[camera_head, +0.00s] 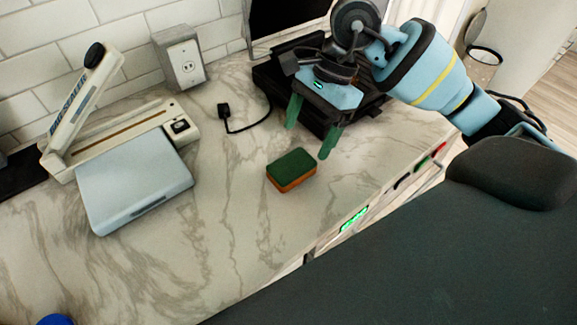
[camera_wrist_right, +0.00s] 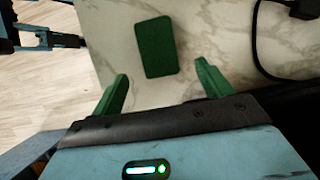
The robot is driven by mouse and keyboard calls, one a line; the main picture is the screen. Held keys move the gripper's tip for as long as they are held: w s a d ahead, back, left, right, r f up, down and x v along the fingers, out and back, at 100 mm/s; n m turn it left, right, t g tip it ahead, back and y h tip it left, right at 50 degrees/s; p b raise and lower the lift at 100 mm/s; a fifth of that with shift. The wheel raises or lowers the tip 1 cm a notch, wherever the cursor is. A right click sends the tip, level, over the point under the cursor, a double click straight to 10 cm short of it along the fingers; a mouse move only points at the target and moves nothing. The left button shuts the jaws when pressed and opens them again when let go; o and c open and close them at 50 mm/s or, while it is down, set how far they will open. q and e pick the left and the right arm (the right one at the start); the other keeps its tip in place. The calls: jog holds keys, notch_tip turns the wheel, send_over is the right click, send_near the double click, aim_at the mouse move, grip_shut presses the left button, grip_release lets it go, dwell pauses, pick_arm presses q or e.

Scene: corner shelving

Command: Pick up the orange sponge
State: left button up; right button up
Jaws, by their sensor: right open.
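The orange sponge (camera_head: 291,171) has a dark green top and orange sides, and lies flat on the marble counter. In the right wrist view only its green top (camera_wrist_right: 156,47) shows, ahead of the fingers and roughly between their lines. My right gripper (camera_head: 309,131) has green fingers spread open, and nothing is between them. It is above the counter, behind the sponge and slightly to its right in the head view. Its fingertips (camera_wrist_right: 163,76) also show in the right wrist view, apart from the sponge. My left gripper does not show in the head view.
A white scale-like box (camera_head: 135,180) and a cream lever device (camera_head: 110,135) stand at the left. A grey outlet box (camera_head: 180,58) is by the wall. A black cable (camera_head: 246,127) lies behind the sponge. The counter (camera_head: 225,215) around the sponge is clear.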

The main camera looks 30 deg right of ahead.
aim_at(293, 164)
jog(key=shift+a+p+x, duration=0.2)
jog(key=shift+p+x, duration=0.05)
jog(key=shift+x, duration=1.5)
jog(key=shift+a+p+x, duration=0.2)
jog(key=shift+p+x, duration=0.05)
jog(key=shift+x, duration=1.5)
jog(key=shift+s+r, duration=0.15)
jog(key=c, duration=1)
